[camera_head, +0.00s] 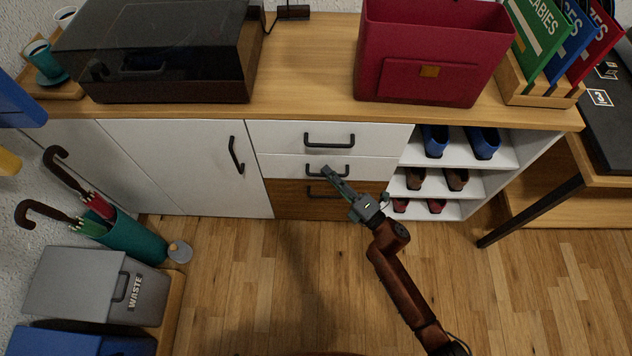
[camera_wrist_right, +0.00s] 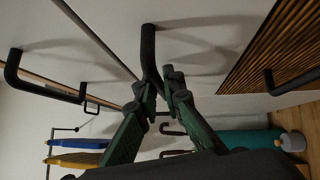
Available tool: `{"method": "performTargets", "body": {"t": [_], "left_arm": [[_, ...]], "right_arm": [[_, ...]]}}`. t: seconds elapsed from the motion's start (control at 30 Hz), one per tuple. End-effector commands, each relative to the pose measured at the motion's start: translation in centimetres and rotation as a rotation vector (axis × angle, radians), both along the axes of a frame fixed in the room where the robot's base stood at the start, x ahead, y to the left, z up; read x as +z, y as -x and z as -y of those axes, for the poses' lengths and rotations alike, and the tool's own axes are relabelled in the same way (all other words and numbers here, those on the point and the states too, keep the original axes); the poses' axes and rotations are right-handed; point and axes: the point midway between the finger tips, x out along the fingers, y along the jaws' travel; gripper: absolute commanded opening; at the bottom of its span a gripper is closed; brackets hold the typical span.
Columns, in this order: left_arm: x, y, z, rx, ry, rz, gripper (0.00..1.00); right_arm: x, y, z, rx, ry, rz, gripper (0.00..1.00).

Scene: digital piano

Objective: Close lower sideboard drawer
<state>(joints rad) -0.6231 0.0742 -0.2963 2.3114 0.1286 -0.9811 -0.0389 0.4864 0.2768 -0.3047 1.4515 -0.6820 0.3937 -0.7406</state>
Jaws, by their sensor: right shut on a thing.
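The sideboard (camera_head: 180,165) has a white upper drawer (camera_head: 285,136), a white drawer below it (camera_head: 285,166) and a brown wooden front (camera_head: 292,200) at the bottom, each with a dark bar handle. The white lower drawer's front looks about flush with its neighbours; a small gap is hard to rule out. My right gripper (camera_head: 330,176) reaches up to this drawer's handle (camera_head: 312,172). In the right wrist view, my right gripper's fingertips (camera_wrist_right: 162,86) are closed around that handle (camera_wrist_right: 148,48). The brown slatted front (camera_wrist_right: 285,45) is beside it. My left gripper is out of view.
A turntable (camera_head: 160,50) and a red box (camera_head: 430,50) stand on top. Shoe shelves (camera_head: 460,160) are right of the drawers. An umbrella holder (camera_head: 135,240) and a grey waste bin (camera_head: 85,285) stand at left. The wooden floor in front is clear.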

Motion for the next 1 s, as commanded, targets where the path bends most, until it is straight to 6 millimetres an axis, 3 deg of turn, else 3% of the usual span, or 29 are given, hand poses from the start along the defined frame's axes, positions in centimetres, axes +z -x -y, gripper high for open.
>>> {"method": "performTargets", "body": {"t": [0.27, 0.3, 0.53, 0.83, 1.0], "left_arm": [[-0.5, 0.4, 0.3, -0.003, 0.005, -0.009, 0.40], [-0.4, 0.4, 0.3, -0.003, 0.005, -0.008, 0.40], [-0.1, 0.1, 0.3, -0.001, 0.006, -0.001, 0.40], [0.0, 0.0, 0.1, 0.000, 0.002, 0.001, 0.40], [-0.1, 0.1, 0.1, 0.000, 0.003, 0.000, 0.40]], "right_arm": [[-0.1, -0.5, 0.6, -0.016, 0.002, -0.005, 0.00], [-0.1, -0.5, 0.6, -0.016, 0.002, -0.005, 0.10], [0.0, -0.4, 0.5, -0.013, 0.001, -0.004, 0.25], [-0.1, -0.2, 0.5, -0.011, 0.001, -0.004, 0.25], [-0.4, 1.2, 1.8, -0.013, 0.002, -0.005, 0.25]]}}
